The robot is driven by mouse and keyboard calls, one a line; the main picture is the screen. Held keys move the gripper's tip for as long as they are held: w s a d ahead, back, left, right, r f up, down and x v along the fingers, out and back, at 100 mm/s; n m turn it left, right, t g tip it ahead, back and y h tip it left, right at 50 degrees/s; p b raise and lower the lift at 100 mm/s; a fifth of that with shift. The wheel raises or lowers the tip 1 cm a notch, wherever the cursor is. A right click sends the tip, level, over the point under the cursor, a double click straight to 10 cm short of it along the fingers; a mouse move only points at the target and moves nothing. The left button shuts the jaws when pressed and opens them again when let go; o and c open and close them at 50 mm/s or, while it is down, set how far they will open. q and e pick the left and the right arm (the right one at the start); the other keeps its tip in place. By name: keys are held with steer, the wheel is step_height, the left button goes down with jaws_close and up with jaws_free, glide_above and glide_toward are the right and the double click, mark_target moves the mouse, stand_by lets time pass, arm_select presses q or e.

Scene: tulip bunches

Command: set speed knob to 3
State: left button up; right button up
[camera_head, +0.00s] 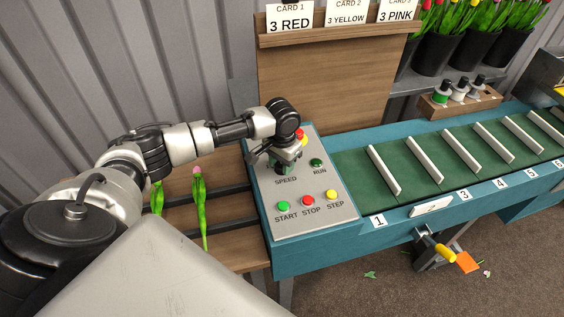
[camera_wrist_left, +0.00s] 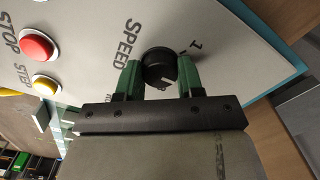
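The speed knob (camera_wrist_left: 159,66) is a round black knob on the grey control panel (camera_head: 328,213), above the printed word SPEED. In the left wrist view a printed 1 shows beside it, and a small pale mark shows on the knob; the other numbers are hidden. My left gripper (camera_head: 284,168) is over the knob and hides it in the head view. In the left wrist view its two green fingers (camera_wrist_left: 160,78) are on either side of the knob, with no clear gap visible. My right gripper is not in view.
A red button (camera_head: 301,135) is behind my gripper. The green conveyor (camera_head: 420,165) runs right. Tulips (camera_head: 200,205) lie at left.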

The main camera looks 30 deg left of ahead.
arm_select(q)
steer(key=shift+c, duration=1.1)
steer(key=shift+r+m+p, duration=0.2)
steer(key=shift+m+p, duration=0.3)
steer(key=shift+p, duration=0.15)
steer(key=shift+m+p, duration=1)
steer(key=shift+m, duration=0.1)
steer(key=shift+m+p, duration=0.55)
steer(key=shift+m, duration=0.35)
steer(key=m+p, duration=0.1)
steer(key=m, duration=0.2)
steer(key=shift+m, duration=0.3)
steer(key=shift+w+f+m+p, duration=0.1)
steer(key=shift+m+p, duration=0.45)
steer(key=shift+m, duration=1.05)
steer(key=o, duration=0.9)
